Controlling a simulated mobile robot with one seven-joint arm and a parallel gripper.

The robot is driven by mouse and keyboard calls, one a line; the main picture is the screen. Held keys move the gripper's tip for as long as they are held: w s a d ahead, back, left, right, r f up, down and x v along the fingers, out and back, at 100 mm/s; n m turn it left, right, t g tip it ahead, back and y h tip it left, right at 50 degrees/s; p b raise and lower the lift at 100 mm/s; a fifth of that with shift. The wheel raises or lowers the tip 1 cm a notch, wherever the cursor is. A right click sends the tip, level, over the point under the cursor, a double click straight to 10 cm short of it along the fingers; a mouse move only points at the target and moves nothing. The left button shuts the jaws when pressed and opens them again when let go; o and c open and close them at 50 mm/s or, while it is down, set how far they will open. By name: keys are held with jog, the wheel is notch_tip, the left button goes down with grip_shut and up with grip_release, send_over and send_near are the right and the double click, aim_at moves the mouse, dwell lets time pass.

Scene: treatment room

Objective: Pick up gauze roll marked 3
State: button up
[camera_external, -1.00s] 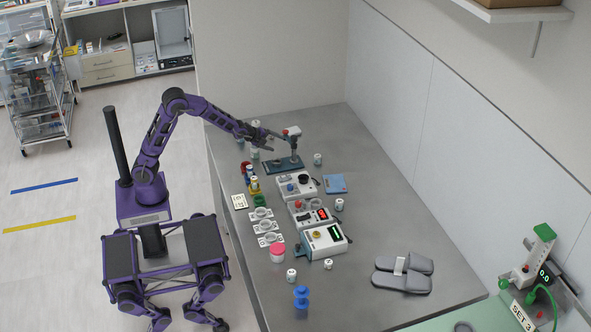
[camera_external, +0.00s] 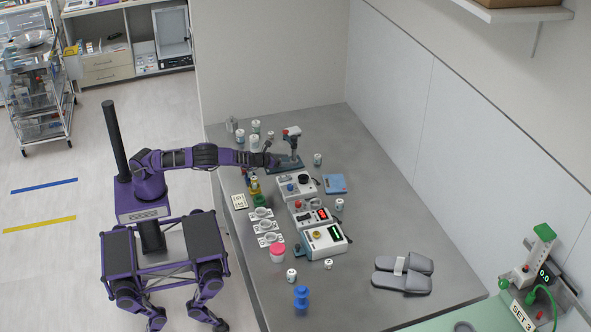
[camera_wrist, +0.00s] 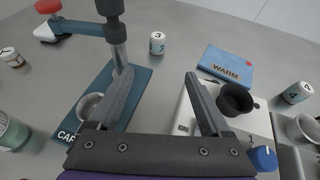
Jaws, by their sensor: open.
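The gauze roll marked 3 (camera_wrist: 157,43) is a small white upright cylinder with a teal band and a 3 on its top. It stands on the grey table beyond my fingers in the wrist view, and it shows to the right of the red-handled stand in the external view (camera_external: 318,160). My gripper (camera_wrist: 160,75) is open and empty, its two fingers pointing toward the roll with a gap of table between. In the external view my gripper (camera_external: 273,161) is near the stand's base, left of the roll.
A white device with a black cup (camera_wrist: 236,98) is to the right. A blue WARM booklet (camera_wrist: 229,67) lies right of the roll, and a roll marked 4 (camera_wrist: 298,92) stands farther right.

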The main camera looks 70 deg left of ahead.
send_near(315, 157)
jog(key=w+f, duration=0.1)
jog(key=w, duration=0.1)
jog(key=w+f, duration=0.2)
jog(key=shift+f, duration=0.1)
jog(key=x, duration=0.2)
jog(key=a+x, duration=0.1)
jog(key=x, duration=0.1)
jog(key=shift+r, duration=0.25)
jog(key=shift+w+a+f, duration=0.1)
jog(key=shift+w+f, duration=0.15)
jog(key=shift+w, duration=0.4)
grip_shut()
